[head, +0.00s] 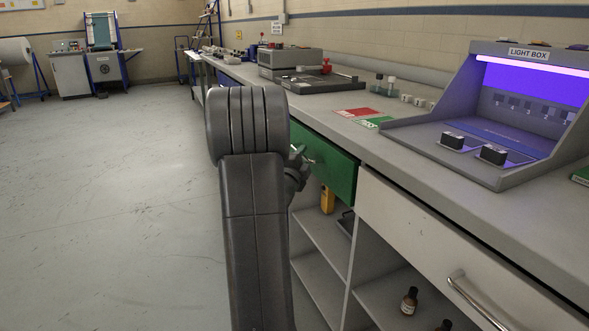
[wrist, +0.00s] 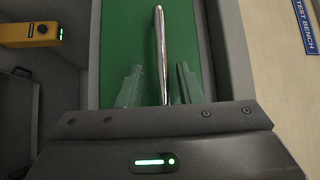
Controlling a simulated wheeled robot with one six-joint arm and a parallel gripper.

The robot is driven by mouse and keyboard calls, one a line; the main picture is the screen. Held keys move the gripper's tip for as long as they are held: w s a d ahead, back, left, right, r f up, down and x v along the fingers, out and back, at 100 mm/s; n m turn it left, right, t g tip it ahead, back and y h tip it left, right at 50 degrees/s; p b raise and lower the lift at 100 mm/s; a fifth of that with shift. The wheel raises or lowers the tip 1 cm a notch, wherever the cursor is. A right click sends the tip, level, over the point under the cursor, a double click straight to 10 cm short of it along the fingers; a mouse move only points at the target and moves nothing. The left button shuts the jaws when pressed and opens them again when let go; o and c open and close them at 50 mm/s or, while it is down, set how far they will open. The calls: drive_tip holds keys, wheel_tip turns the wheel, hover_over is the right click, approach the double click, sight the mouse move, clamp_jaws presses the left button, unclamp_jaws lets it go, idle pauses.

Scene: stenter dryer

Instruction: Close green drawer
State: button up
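The green drawer (head: 335,168) is in the bench front, left of a pale drawer, in the head view. Its front fills the upper middle of the wrist view (wrist: 125,40). How far it stands out from the bench is hard to tell. Its silver bar handle (wrist: 160,50) runs lengthwise through the wrist view. My gripper (wrist: 159,78) is open, with one finger on each side of the handle and a visible gap to both. In the head view my gripper (head: 300,165) is at the drawer front, mostly hidden behind my dark arm.
A pale drawer (head: 420,235) with a metal handle is to the right. Open shelves below hold a yellow device (head: 327,200) and brown bottles (head: 409,300). A light box (head: 520,110) and red and green cards (head: 358,113) are on the bench top. The floor (head: 120,200) at left is clear.

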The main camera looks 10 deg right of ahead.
drive_tip(key=p+v, duration=0.1)
drive_tip(key=v, duration=1.1)
drive_tip(key=shift+s, duration=0.25)
drive_tip(key=shift+a, duration=0.15)
drive_tip(key=b+x, duration=0.1)
drive_tip(key=x, duration=1.2)
drive_tip(key=shift+w+r, duration=0.1)
drive_tip(key=shift+w, duration=0.2)
drive_tip(key=shift+r, duration=0.15)
drive_tip(key=shift+a, duration=0.25)
